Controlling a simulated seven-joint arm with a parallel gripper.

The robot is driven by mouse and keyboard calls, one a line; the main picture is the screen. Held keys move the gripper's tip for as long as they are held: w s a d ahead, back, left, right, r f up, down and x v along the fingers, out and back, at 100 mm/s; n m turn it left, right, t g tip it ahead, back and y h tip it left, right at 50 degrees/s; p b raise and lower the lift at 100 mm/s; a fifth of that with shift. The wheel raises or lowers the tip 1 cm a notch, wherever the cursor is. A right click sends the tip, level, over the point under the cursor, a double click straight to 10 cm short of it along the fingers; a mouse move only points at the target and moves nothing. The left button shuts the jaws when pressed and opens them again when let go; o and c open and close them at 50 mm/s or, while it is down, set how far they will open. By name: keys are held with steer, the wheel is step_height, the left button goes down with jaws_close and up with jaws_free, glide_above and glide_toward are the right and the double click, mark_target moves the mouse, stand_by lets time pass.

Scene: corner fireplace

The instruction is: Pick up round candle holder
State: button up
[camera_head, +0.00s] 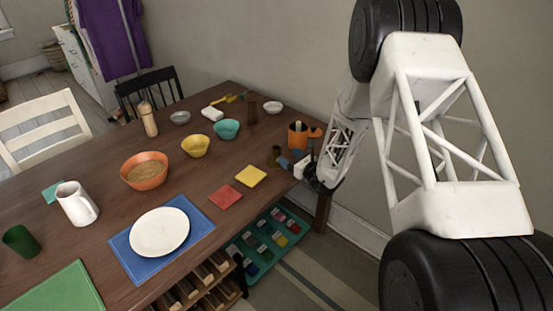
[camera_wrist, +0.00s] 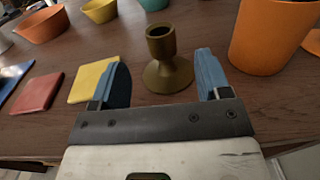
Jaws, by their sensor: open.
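The round candle holder (camera_wrist: 168,65) is brass-coloured, with a cup on a short stem and a wide round base. It stands upright on the wooden table (camera_head: 120,165). In the wrist view my gripper (camera_wrist: 163,75) is open, with its two blue fingers spread to either side of the holder. The holder sits slightly beyond the palm, between the fingertips, and no contact shows. In the head view the holder (camera_head: 275,154) is small and dark, just left of my gripper (camera_head: 290,163) at the table's right end.
An orange mug (camera_head: 297,138) stands close behind the gripper; it fills the right of the wrist view (camera_wrist: 270,35). Yellow (camera_head: 250,176) and red (camera_head: 226,195) coasters lie to the left. Bowls, including an orange one (camera_head: 145,179), stand farther left.

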mark_target(277, 148)
steer(key=shift+x, duration=1.15)
steer(key=shift+x, duration=2.65)
steer(key=c, duration=1.1)
steer(key=shift+c, duration=0.2)
steer(key=shift+r, duration=0.2)
